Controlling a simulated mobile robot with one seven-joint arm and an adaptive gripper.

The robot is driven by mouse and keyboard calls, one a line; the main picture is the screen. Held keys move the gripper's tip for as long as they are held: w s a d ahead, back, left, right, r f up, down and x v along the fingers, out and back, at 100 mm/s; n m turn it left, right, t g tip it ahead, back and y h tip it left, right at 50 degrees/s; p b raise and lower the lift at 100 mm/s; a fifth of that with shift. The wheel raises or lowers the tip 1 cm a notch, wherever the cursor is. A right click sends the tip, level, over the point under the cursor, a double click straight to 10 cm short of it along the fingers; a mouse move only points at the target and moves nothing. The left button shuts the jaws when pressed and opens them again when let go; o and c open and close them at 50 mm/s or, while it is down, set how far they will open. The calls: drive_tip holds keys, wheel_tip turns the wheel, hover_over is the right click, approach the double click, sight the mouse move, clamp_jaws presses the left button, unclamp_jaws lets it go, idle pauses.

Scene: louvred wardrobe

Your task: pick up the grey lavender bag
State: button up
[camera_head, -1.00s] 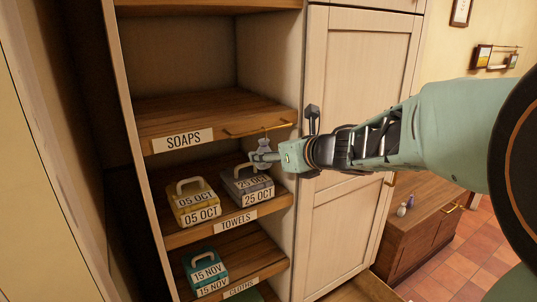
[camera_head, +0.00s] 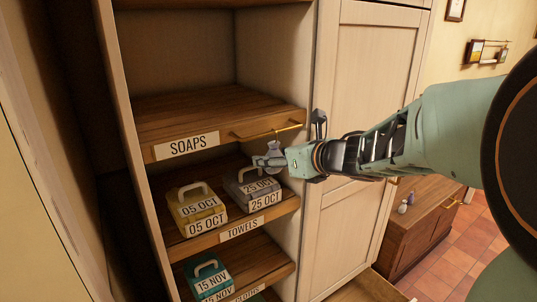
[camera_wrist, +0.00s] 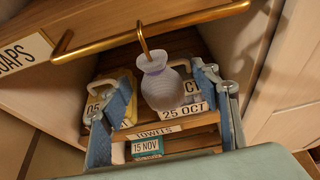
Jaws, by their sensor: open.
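The grey lavender bag (camera_wrist: 163,88) is a small ribbed pouch with a narrow neck. It hangs from a brass hook on the rail under the soaps shelf. It shows in the head view (camera_head: 273,151), partly covered by my fingers. My gripper (camera_head: 268,161) is open at the bag. In the wrist view its blue-padded fingers (camera_wrist: 162,79) stand on the left and right of the bag, with visible gaps on both sides. Whether a finger touches the bag in depth I cannot tell.
The brass rail (camera_wrist: 95,42) and soaps shelf (camera_head: 215,112) are just above my gripper. A yellow box (camera_head: 197,211) and a grey box (camera_head: 252,189) stand on the towels shelf below. A teal box (camera_head: 208,278) is lower. A closed door (camera_head: 365,120) is at the right.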

drive_tip(key=shift+w+a+f, duration=0.1)
drive_tip(key=shift+w, duration=0.1)
drive_tip(key=c, duration=1.2)
drive_tip(key=shift+c, duration=0.2)
drive_tip(key=shift+r, duration=0.25)
